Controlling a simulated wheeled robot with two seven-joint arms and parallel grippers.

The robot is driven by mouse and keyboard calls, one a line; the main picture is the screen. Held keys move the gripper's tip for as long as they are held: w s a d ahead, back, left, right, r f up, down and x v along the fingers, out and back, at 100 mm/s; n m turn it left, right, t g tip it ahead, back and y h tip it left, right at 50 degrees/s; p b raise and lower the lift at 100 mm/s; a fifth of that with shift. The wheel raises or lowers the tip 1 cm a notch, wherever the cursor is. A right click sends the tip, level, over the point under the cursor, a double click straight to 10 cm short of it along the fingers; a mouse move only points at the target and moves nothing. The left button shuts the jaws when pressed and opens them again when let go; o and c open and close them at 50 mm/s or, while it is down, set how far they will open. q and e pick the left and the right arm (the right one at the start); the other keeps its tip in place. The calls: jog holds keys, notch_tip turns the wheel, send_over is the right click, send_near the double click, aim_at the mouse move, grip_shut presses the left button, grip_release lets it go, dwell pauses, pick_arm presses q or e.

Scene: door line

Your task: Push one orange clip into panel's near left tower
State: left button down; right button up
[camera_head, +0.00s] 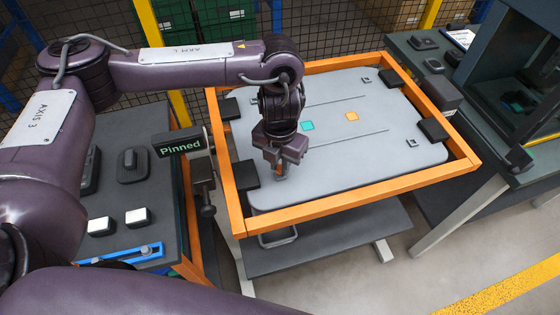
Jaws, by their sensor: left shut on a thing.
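The grey panel (390,107) lies flat inside an orange frame (345,203) with black corner pads. My left gripper (280,169) points down over the panel's near left part. It is shut on a small orange clip (280,174), of which only a sliver shows between and below the fingers. The near left tower is hidden by the gripper and clip, so I cannot tell whether the clip touches it or is seated. Small dark towers show at the panel's near right (411,142) and far right (366,80). My right gripper is not in view.
A "Pinned" sign (180,146) stands left of the frame. The left bench (123,203) holds dark fixtures, white blocks and a blue rail. A dark bench (480,118) with a cabinet stands at right.

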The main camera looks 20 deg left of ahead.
pick_arm(q)
jog(key=shift+f+b, duration=0.7)
jog(key=shift+f, duration=0.3)
dwell(0.6)
jog(key=c, duration=1.3)
grip_release()
jog(key=shift+r, duration=0.1)
jog(key=shift+r, duration=3.9)
